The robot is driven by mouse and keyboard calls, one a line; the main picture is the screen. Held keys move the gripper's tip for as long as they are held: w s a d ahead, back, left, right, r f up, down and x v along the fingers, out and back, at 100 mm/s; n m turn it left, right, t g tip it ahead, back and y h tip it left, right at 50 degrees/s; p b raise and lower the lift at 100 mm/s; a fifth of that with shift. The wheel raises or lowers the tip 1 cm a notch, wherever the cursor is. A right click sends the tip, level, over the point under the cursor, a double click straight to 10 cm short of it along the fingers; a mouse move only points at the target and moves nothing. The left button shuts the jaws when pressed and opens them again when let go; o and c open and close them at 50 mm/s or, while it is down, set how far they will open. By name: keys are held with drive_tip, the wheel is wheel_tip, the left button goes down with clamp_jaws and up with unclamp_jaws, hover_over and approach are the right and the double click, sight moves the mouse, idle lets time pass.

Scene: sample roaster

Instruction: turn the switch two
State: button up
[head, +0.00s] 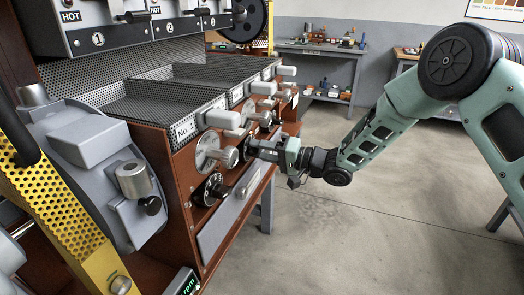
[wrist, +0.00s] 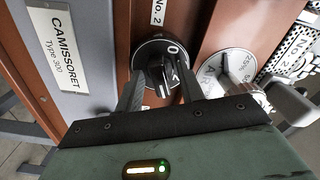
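Switch two is a black round dial with white marks and a raised black grip bar (wrist: 157,66), below a "No. 2" label on the brown panel in the wrist view. My gripper (wrist: 160,88) has its two dark fingers apart, one on each side of the bar. Gaps show between the fingers and the bar, and I cannot tell how far the tips reach past it. In the head view my gripper (head: 256,150) is at the panel's front and largely hides the switch.
A similar black switch (head: 212,190) sits nearer on the panel, below a silver knob (head: 226,157). In the wrist view a silver marked dial (wrist: 229,72) is close right of my gripper, and a grey plate (wrist: 85,45) is left. Open floor (head: 350,225) lies right of the roaster.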

drive_tip(key=shift+c, duration=0.4)
clamp_jaws()
drive_tip(key=shift+n, duration=0.3)
drive_tip(key=shift+f+n+b, duration=0.15)
drive_tip(key=shift+n+b, duration=9.9)
drive_tip(key=shift+n, duration=3.05)
